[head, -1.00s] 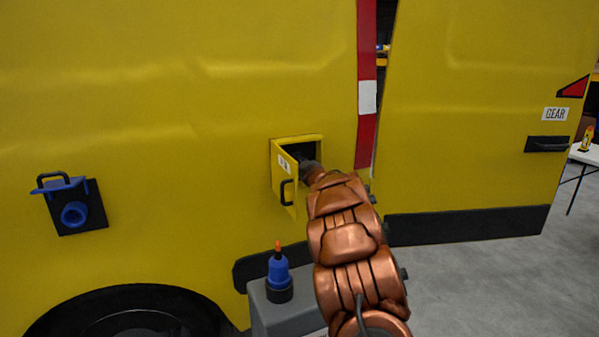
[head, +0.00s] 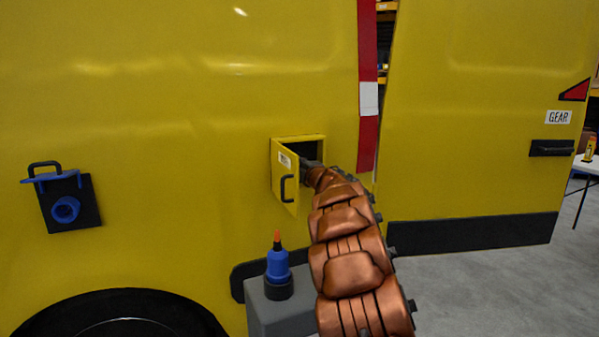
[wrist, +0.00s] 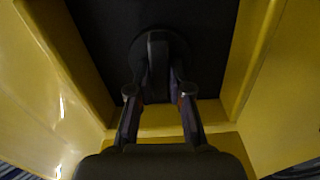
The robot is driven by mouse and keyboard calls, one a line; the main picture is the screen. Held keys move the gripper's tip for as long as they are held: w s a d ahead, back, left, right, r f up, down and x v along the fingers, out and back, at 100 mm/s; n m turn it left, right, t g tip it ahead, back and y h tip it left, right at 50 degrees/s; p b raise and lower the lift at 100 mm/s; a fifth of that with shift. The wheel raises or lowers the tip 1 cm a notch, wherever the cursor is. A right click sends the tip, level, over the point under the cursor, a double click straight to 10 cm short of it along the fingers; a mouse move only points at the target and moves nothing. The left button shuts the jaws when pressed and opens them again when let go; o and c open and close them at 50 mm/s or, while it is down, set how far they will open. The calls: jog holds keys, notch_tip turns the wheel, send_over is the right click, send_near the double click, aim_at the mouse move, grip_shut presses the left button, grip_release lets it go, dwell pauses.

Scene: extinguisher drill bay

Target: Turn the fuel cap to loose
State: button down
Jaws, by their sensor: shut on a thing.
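The fuel cap (wrist: 158,48) is a dark round cap with a raised grip bar, set against the dark back of a yellow recess in the wrist view. My gripper (wrist: 159,92) reaches into the recess, with its two fingers closed on either side of the cap's bar. In the head view, the small yellow fuel door (head: 284,178) stands open on the van's side. My copper arm enters the opening from the right, and the cap and fingertips are hidden there.
A blue socket with a raised flap (head: 66,208) is on the van at left. A blue bottle with an orange tip (head: 278,262) stands on a grey box (head: 270,307) below the door. A gear door (head: 480,120) and white table (head: 588,162) are at right.

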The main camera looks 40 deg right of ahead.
jog(key=shift+a+n+b, duration=0.1)
jog(key=shift+n+b, duration=0.2)
jog(key=shift+n, duration=0.3)
jog(key=c, duration=1.1)
grip_release()
jog(key=shift+v, duration=6)
jog(key=shift+w, duration=0.1)
